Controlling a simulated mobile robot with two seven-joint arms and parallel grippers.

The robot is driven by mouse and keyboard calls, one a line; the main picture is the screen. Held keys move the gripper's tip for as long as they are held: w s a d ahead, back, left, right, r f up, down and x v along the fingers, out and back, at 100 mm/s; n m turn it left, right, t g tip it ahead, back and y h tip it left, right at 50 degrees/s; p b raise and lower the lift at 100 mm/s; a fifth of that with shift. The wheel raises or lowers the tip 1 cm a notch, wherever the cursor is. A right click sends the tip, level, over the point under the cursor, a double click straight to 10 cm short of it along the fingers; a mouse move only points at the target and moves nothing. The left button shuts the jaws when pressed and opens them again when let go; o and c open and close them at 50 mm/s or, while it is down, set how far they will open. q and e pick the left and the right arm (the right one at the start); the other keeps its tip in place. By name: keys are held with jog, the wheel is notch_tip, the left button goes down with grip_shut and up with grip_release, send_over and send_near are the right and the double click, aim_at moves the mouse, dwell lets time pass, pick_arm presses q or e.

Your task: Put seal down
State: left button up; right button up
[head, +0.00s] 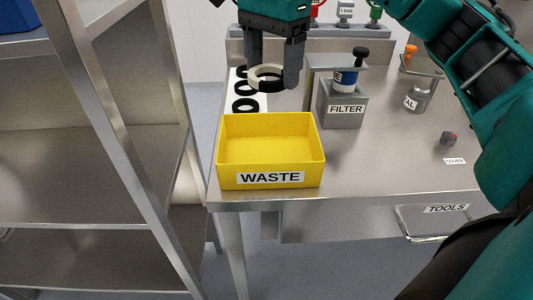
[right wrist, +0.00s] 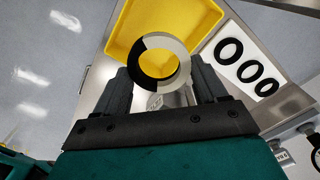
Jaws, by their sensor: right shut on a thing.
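The seal (head: 257,84), a ring part cream and part black, is held in the air between the two fingers of my right gripper (head: 272,80). The right wrist view shows the same seal (right wrist: 182,62) between the fingertips. The gripper is shut on it, behind and above the yellow WASTE bin (head: 270,181). The bin looks empty, and the seal is clear of it. Three black rings (head: 245,105) lie on a white strip (head: 262,104) left of and below the gripper; they also show in the right wrist view (right wrist: 248,71). My left gripper is not in view.
A grey FILTER block (head: 343,108) with a bottle stands right of the bin. Farther right are a metal part (head: 417,99) and a small dark knob (head: 448,138). A steel shelf rack (head: 90,140) stands left. The table's front right is mostly clear.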

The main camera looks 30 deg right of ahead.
jog(key=b, duration=0.1)
send_over(271, 157)
notch_tip(271, 157, down, 13)
jog(key=shift+r, duration=0.1)
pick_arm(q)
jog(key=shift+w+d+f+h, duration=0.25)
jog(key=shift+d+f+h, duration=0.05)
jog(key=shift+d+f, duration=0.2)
pick_arm(e)
jog(key=shift+f, duration=2.25)
jog(key=shift+s+f+b, duration=0.1)
jog(key=shift+f+b, duration=0.1)
jog(key=shift+b, duration=0.2)
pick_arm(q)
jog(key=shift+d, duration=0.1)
pick_arm(e)
jog(key=o, duration=1)
jog(key=shift+o, duration=0.2)
jog(key=shift+r, duration=0.1)
jog(key=shift+r+p, duration=0.3)
jog(key=shift+r, duration=0.2)
pick_arm(q)
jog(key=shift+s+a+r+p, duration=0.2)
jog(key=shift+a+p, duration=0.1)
jog(key=shift+p, duration=0.1)
pick_arm(e)
notch_tip(271, 157, up, 11)
jog(key=shift+r, duration=0.15)
